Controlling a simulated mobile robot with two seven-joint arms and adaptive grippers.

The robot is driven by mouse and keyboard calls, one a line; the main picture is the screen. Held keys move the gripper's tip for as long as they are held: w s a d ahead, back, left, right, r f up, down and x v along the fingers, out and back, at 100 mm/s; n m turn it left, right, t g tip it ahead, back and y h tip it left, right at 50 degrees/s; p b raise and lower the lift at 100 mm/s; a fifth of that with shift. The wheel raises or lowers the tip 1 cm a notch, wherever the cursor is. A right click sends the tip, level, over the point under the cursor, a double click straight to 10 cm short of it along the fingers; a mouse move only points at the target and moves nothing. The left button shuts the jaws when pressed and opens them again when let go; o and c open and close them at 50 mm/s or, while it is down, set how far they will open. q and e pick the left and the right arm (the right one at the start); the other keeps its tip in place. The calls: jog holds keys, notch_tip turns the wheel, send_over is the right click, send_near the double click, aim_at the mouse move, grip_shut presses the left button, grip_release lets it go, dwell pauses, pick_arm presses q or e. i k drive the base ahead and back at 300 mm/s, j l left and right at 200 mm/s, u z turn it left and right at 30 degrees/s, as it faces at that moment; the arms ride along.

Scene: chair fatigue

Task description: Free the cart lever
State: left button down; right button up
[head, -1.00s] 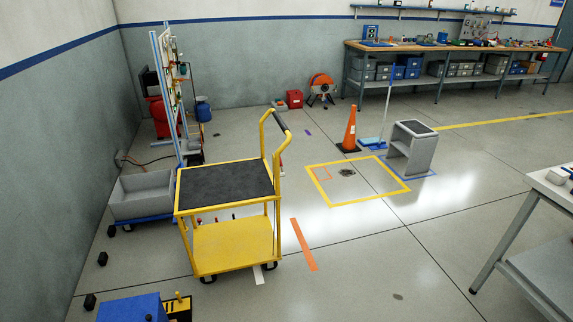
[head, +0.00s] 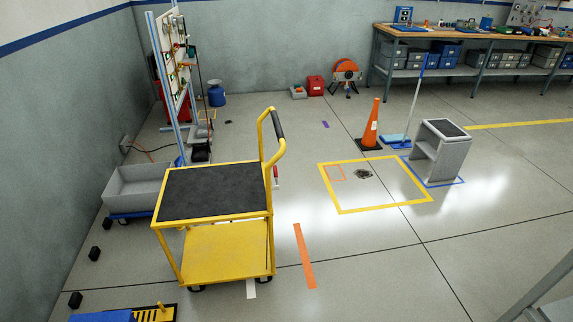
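The yellow cart (head: 228,250) stands on the floor left of centre, with a black mat on its top deck (head: 213,191) and a bare yellow lower shelf. Its tall push handle (head: 277,124) with a black grip rises at the right end. A small red and white part (head: 276,174) shows behind the handle post; I cannot tell whether it is the lever or belongs to the cart. Neither of my grippers is in the head view.
A grey bin on a blue dolly (head: 135,190) stands left behind the cart. Black blocks (head: 94,253) lie along the left wall. An orange cone (head: 370,130) and a grey step stool (head: 437,152) stand beyond a yellow floor square (head: 335,207). Floor right of the cart is clear.

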aim_at(276, 176)
jog(key=i+l+u, duration=0.1)
jog(key=i+l, duration=0.25)
jog(key=i+l+u, duration=0.1)
jog(key=i+l, duration=0.6)
jog(key=l, duration=0.2)
jog(key=i+l+u, duration=0.15)
jog(key=i+l, duration=0.2)
jog(key=l, duration=0.1)
